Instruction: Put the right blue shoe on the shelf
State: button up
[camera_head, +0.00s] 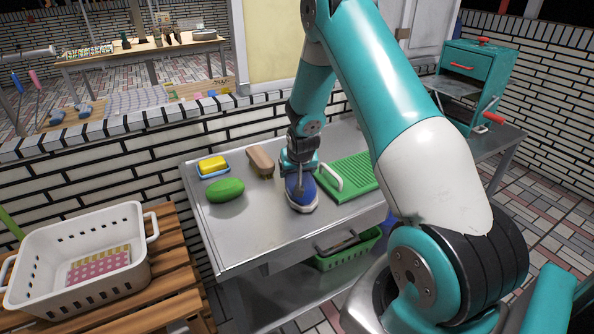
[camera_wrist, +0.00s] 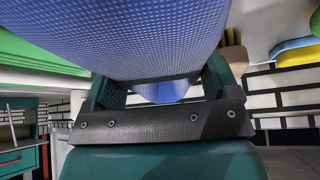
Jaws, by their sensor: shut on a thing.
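A blue shoe (camera_head: 300,194) with a white sole is on or just above the grey metal table, near its middle; I cannot tell whether it touches the top. My gripper (camera_head: 299,172) is over the shoe from above and is shut on it. In the wrist view the shoe's blue dotted fabric (camera_wrist: 150,35) fills the upper middle, between the fingers of my gripper (camera_wrist: 160,88). Part of the shoe is hidden behind the gripper. A shelf under the table (camera_head: 290,284) shows only partly.
On the metal table (camera_head: 240,238) are a green oval object (camera_head: 226,190), a yellow sponge in a blue dish (camera_head: 212,166), a brown brush (camera_head: 261,161) and a green ribbed board (camera_head: 350,175). A green basket (camera_head: 348,252) sits below. A white basket (camera_head: 77,262) stands on a wooden slatted table at left.

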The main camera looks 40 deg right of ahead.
jog(key=shift+f, duration=0.25)
jog(key=shift+f, duration=0.2)
jog(key=o, duration=0.9)
jog(key=shift+o, duration=0.2)
jog(key=shift+r, duration=0.1)
jog(key=shift+r, duration=0.1)
